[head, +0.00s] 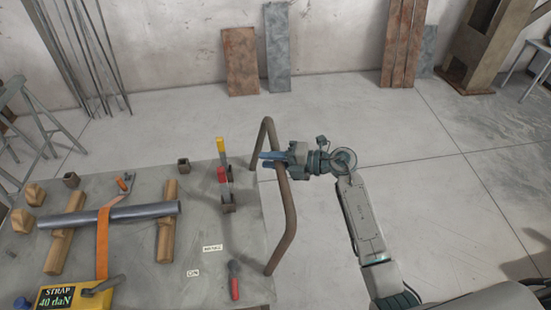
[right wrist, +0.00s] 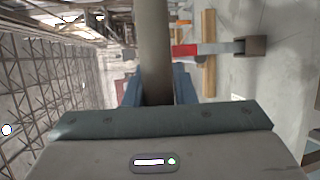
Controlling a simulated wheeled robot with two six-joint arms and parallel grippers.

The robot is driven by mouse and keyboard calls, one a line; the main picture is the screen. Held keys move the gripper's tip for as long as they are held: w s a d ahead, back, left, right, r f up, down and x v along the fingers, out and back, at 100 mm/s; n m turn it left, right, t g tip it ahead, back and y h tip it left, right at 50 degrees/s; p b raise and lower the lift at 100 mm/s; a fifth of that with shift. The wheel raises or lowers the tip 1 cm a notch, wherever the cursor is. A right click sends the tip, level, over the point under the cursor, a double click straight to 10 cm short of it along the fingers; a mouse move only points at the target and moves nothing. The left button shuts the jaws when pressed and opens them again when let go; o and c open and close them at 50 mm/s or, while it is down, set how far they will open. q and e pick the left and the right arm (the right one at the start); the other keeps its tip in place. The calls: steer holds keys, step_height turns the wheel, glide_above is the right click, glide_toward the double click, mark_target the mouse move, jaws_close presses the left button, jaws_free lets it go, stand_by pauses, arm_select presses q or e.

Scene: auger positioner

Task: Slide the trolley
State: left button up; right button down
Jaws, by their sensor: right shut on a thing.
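The trolley is a grey table-like top (head: 205,255) at the lower left, with a bent brown tube handle (head: 287,210) standing up at its right edge. My right gripper (head: 277,160) reaches in from the right and is shut around the upper part of the handle. In the right wrist view the handle tube (right wrist: 153,50) runs upright between the blue fingers. My left gripper does not show in either view.
On the top lie a grey pipe (head: 110,215) on wooden blocks, an orange strap (head: 103,245), a yellow strap gauge (head: 75,296) and a red-handled lever (head: 234,280). A red and yellow lever (head: 221,160) stands near the handle. Metal plates (head: 241,60) lean on the back wall.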

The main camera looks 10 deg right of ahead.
steer(key=shift+f, duration=0.15)
steer(key=c, duration=1.2)
jaws_free()
steer(key=shift+a, duration=0.2)
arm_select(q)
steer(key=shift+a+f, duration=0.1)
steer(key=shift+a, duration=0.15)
arm_select(e)
steer(key=shift+a, duration=0.1)
steer(key=shift+s+d, duration=0.2)
steer(key=shift+d, duration=0.35)
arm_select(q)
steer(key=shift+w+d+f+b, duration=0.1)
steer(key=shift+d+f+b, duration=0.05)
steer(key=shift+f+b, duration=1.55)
arm_select(e)
steer(key=v, duration=0.9)
steer(key=shift+s+d+r, duration=0.2)
steer(key=shift+r, duration=0.1)
